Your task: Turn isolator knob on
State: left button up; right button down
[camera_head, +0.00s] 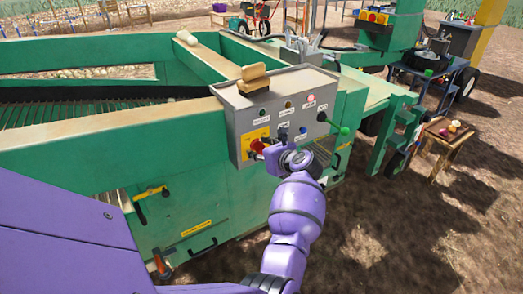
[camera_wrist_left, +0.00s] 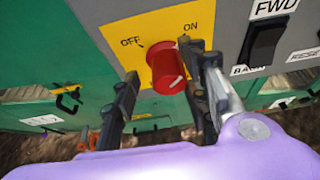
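The red isolator knob (camera_wrist_left: 167,72) sits on a yellow plate (camera_wrist_left: 120,30) marked OFF at left and ON at right. In the head view the knob (camera_head: 257,146) is on the front of the grey control box (camera_head: 240,115), partly hidden by my gripper. My left gripper (camera_wrist_left: 160,64) is open, with one dark finger on each side of the knob. A gap shows at the left finger; the right finger is close beside the knob, contact unclear. My right gripper is not in view.
A black rocker switch (camera_wrist_left: 263,42) marked FWD and BACK is just right of the right finger. A green knob (camera_head: 344,130) sticks out at the box's right side. A wooden stool (camera_head: 447,143) stands farther right on open dirt ground.

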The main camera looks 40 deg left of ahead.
pick_arm(q)
jog(key=shift+w, duration=0.1)
dwell(0.3)
jog(key=v, duration=1.2)
jog(key=shift+f, duration=0.1)
